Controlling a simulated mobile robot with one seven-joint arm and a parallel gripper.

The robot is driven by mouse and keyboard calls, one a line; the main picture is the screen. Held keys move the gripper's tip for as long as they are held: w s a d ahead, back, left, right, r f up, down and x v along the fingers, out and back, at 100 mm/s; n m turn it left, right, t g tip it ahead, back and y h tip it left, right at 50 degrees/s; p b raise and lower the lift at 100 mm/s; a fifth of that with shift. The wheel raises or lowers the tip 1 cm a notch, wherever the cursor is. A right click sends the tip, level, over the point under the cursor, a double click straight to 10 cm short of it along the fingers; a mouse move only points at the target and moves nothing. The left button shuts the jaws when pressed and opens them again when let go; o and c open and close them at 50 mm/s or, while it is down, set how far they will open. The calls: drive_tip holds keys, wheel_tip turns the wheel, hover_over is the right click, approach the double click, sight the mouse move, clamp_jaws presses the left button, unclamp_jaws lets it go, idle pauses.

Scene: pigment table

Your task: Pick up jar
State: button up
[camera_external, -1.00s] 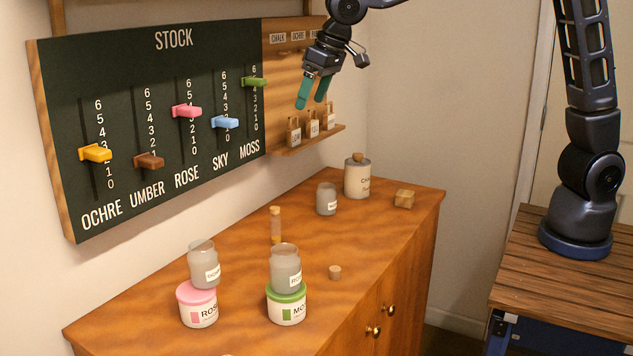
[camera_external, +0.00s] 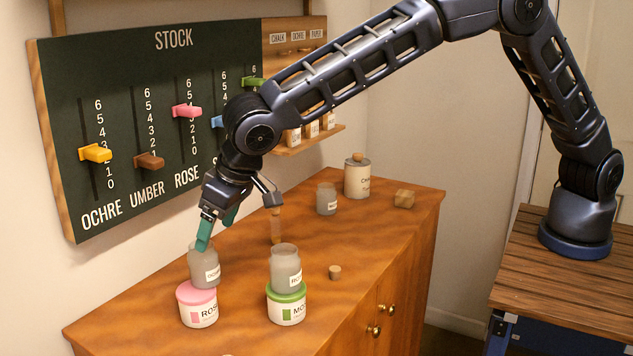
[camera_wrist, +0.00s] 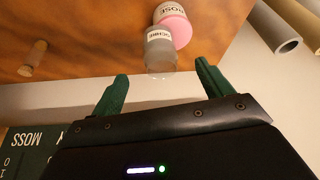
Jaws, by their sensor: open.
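A grey glass jar (camera_external: 205,268), its label reading like OCHRE in the wrist view (camera_wrist: 160,52), stands on the pink-lidded ROSE pot (camera_external: 197,306). The pot shows behind it in the wrist view (camera_wrist: 174,24). Another grey jar (camera_external: 285,268) stands on the green-lidded MOSS pot (camera_external: 287,307). A third small grey jar (camera_external: 326,199) stands farther back. My gripper (camera_external: 217,232) is open, its green fingers at the top of the OCHRE jar. In the wrist view, the jar lies ahead of the gap between the fingers (camera_wrist: 160,84); I cannot tell whether they touch it.
A corked vial (camera_external: 276,228) stands behind the jars. A cork (camera_external: 335,272) lies right of them. A lidded canister (camera_external: 357,177) and a wooden block (camera_external: 404,198) sit at the back. The STOCK board (camera_external: 130,70) rises along the wall, close to my arm.

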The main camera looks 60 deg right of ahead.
sight(195, 263)
drive_tip(key=x, duration=1)
drive_tip(key=shift+w+f, duration=0.25)
drive_tip(key=shift+w, duration=0.05)
drive_tip(key=c, duration=1.2)
drive_tip(key=shift+r, duration=0.1)
wheel_tip(195, 263, up, 19)
drive_tip(key=a+f, duration=0.1)
drive_tip(key=f, duration=0.5)
drive_tip(key=a+f, duration=0.1)
drive_tip(key=f, duration=0.5)
drive_tip(key=a+f, duration=0.1)
drive_tip(key=f, duration=0.6)
